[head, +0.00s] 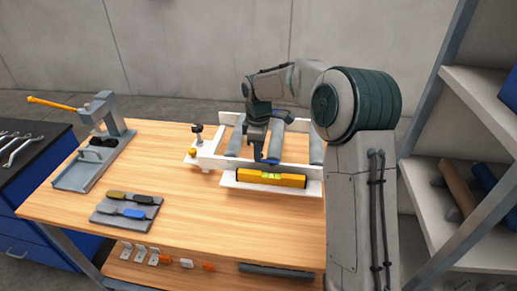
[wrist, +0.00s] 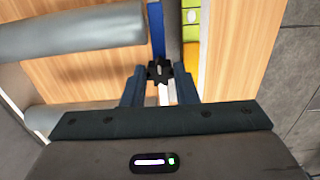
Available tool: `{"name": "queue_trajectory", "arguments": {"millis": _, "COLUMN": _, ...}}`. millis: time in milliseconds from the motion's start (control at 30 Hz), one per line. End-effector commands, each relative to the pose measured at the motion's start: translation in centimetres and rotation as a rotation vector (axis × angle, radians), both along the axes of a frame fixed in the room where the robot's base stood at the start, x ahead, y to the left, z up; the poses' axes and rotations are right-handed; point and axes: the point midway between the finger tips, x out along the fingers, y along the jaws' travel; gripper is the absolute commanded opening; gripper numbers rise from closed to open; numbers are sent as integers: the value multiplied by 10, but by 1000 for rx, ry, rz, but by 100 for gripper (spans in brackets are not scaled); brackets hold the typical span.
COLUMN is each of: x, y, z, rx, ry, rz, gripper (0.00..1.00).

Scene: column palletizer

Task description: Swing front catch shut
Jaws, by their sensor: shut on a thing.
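The white fixture (head: 208,161) stands on the wooden bench and carries several grey cylinders (head: 236,137). My gripper (head: 262,158) is low over the fixture's front side, just behind the yellow spirit level (head: 271,178). In the wrist view, my gripper (wrist: 160,88) has its two dark blue fingers on either side of a small black star-shaped knob (wrist: 160,71). A blue strip (wrist: 157,28) runs away from the knob beside a grey cylinder (wrist: 70,33). I take the knob and strip as the front catch, but its pivot is hidden. I cannot tell whether the catch is shut.
An upright black knob (head: 197,130) and a yellow knob (head: 192,152) sit at the fixture's left end. A grey clamp with an orange handle (head: 52,103) and a tool mat (head: 126,212) are further left. The bench between is clear. Shelving (head: 465,215) stands at right.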

Motion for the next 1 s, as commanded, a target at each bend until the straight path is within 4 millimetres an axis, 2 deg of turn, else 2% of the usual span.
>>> {"name": "queue_trajectory", "arguments": {"millis": 267, "x": 1, "y": 0, "z": 1, "rx": 1, "ry": -4, "rz": -1, "gripper": 4}}
{"name": "queue_trajectory", "arguments": {"millis": 300, "x": 1, "y": 0, "z": 1, "rx": 1, "ry": -4, "rz": -1, "gripper": 35}}
{"name": "queue_trajectory", "arguments": {"millis": 367, "x": 1, "y": 0, "z": 1, "rx": 1, "ry": -3, "rz": -1, "gripper": 48}}
{"name": "queue_trajectory", "arguments": {"millis": 733, "x": 1, "y": 0, "z": 6, "rx": 1, "ry": -2, "rz": -2, "gripper": 48}}
{"name": "queue_trajectory", "arguments": {"millis": 867, "x": 1, "y": 0, "z": 24, "rx": 2, "ry": -6, "rz": -3, "gripper": 48}}
{"name": "queue_trajectory", "arguments": {"millis": 1000, "x": 1, "y": 0, "z": 56, "rx": 2, "ry": -7, "rz": -2, "gripper": 48}}
